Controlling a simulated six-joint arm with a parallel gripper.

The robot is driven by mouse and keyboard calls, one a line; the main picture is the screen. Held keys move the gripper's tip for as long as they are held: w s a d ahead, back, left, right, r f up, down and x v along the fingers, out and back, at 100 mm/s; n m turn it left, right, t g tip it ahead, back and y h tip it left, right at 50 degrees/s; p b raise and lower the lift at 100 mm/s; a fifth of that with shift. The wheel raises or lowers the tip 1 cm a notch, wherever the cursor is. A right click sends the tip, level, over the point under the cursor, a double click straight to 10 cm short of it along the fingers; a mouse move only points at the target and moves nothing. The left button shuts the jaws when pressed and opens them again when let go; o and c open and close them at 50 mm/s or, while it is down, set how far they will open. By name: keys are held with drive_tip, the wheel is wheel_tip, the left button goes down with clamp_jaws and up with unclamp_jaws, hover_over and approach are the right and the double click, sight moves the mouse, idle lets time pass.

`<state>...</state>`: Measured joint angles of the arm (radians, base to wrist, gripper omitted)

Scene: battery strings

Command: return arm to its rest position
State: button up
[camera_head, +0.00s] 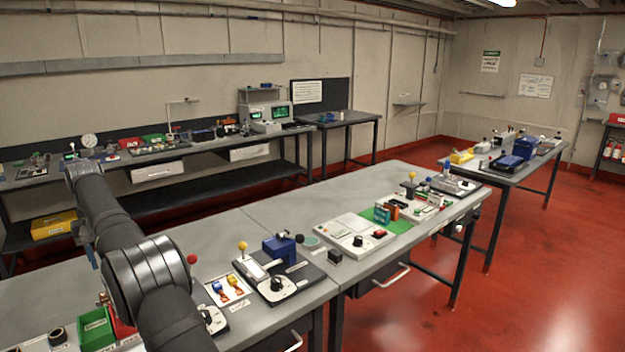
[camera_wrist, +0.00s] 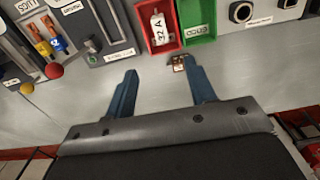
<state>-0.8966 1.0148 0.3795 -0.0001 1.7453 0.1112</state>
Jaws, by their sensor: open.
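My arm (camera_head: 125,240) reaches up from the bottom of the head view over the left part of the near bench. In the wrist view my gripper (camera_wrist: 160,88) is open, its two blue fingers wide apart with nothing between them. The fingers point toward a red bin (camera_wrist: 153,42) holding a white piece marked 32A, and a labelled green bin (camera_wrist: 198,40). A small brown piece (camera_wrist: 178,63) lies by the green bin's edge, close to the right fingertip. I cannot tell whether they touch. The fingers are not clear in the head view.
The near bench (camera_head: 265,215) carries a yellow-knobbed lever device (camera_head: 270,275), a blue block (camera_head: 279,246), and a white panel unit (camera_head: 352,235) by a green mat. The green bin (camera_head: 97,328) sits near my arm. A back bench and a right table (camera_head: 520,165) stand apart across red floor.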

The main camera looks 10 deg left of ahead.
wheel_tip(320, 180, down, 16)
drive_tip(key=shift+r, duration=0.15)
idle(0.3)
drive_tip(key=o, duration=1.1)
drive_tip(key=s+a+r+t+y, duration=0.1)
drive_tip(key=s+a+r+y, duration=0.15)
drive_tip(key=s+r, duration=1.15)
drive_tip(key=s+d+r+y, duration=0.1)
drive_tip(key=s+d+r, duration=0.1)
drive_tip(key=s+r, duration=0.5)
drive_tip(key=s+d+r+y, duration=0.1)
drive_tip(key=s+d+r, duration=0.1)
drive_tip(key=s, duration=0.9)
drive_tip(key=x, duration=0.9)
drive_tip(key=shift+a+f, duration=0.25)
drive_tip(key=shift+f, duration=0.1)
drive_tip(key=shift+r, duration=0.1)
drive_tip(key=v, duration=0.9)
drive_tip(key=shift+d+r, duration=0.15)
drive_tip(key=shift+r, duration=0.25)
